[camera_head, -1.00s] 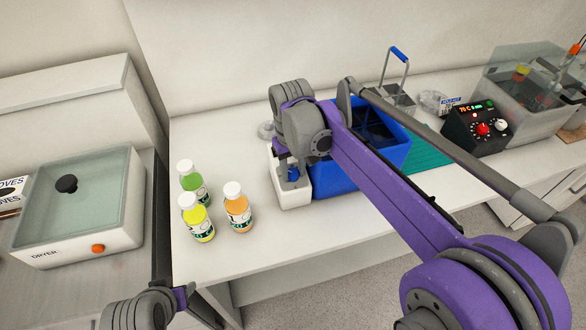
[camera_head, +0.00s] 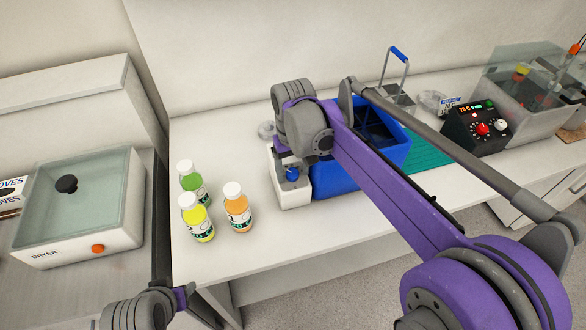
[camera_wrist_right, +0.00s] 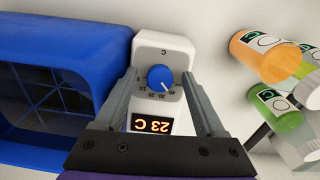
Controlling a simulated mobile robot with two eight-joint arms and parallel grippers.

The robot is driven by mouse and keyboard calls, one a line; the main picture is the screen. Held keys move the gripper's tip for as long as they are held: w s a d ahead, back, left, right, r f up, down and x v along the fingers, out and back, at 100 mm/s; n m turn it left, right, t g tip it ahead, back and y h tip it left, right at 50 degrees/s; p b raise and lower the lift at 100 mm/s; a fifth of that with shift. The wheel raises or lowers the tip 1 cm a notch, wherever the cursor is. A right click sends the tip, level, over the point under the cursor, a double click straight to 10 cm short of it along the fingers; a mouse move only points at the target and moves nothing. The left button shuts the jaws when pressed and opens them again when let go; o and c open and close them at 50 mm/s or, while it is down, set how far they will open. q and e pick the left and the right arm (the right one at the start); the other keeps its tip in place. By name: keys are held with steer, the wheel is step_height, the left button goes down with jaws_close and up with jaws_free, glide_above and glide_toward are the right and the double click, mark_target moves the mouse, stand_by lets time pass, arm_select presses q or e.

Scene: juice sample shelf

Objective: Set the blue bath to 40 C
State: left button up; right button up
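The blue bath's tub (camera_head: 340,182) stands on the white counter, with its white control unit (camera_head: 292,196) on its left side. In the right wrist view, the unit's blue knob (camera_wrist_right: 160,77) has a white pointer directed at about the 40 mark. The orange display (camera_wrist_right: 152,124) reads 23 C, upside down in that view. My right gripper (camera_wrist_right: 158,74) is open, with one finger on each side of the knob and visible gaps between. In the head view, my right arm hides part of the tub. My left gripper is not in view.
Green (camera_head: 192,184), yellow (camera_head: 197,219) and orange (camera_head: 238,209) bottles stand left of the control unit. A black controller (camera_head: 475,127) with a red knob and a clear tank stand at right. A dryer (camera_head: 75,205) is at far left.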

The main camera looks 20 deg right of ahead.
mark_target(293, 176)
step_height(293, 176, up, 11)
steer(key=shift+s+p, duration=0.25)
steer(key=shift+p, duration=0.1)
steer(key=shift+f, duration=0.1)
stand_by(0.5)
steer(key=s+d+f+t, duration=0.2)
steer(key=s+f, duration=0.6)
steer(key=s, duration=0.1)
steer(key=s+d+f+m+t, duration=0.1)
steer(key=s+d+f+t, duration=0.1)
steer(key=s+f, duration=0.7)
steer(key=shift+s+d+f+t, duration=0.15)
steer(key=shift+s+d+t, duration=0.25)
steer(key=shift+s+t, duration=0.15)
